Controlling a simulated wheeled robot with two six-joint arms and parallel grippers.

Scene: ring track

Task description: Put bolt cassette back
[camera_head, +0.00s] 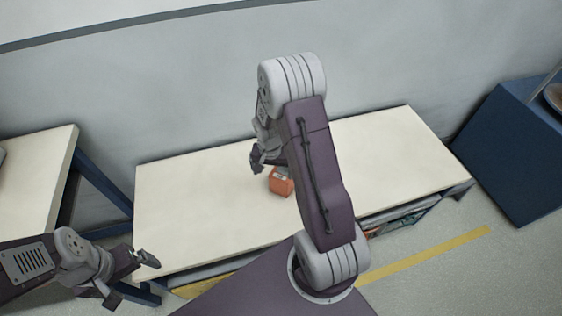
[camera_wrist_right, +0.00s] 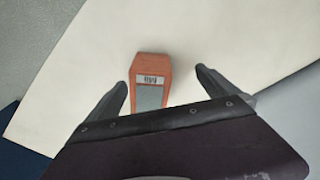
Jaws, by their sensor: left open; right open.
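The bolt cassette, a small orange box (camera_head: 281,182), stands on the cream table top (camera_head: 190,200), partly hidden behind my right arm in the head view. In the right wrist view the orange cassette (camera_wrist_right: 150,68) has a grey panel and a label that reads like M8. My right gripper (camera_head: 256,160) is just above and left of it in the head view. Its open fingers (camera_wrist_right: 162,85) are on either side of the cassette in the wrist view, with gaps on both sides. My left gripper (camera_head: 132,278) is open and empty at the lower left, near the table's front edge.
A shelf with several items (camera_head: 400,220) shows under the table's front right. A second cream table (camera_head: 35,175) stands at the left, a blue cabinet (camera_head: 515,150) at the right. A grey wall (camera_head: 180,90) runs behind. The rest of the middle table top looks clear.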

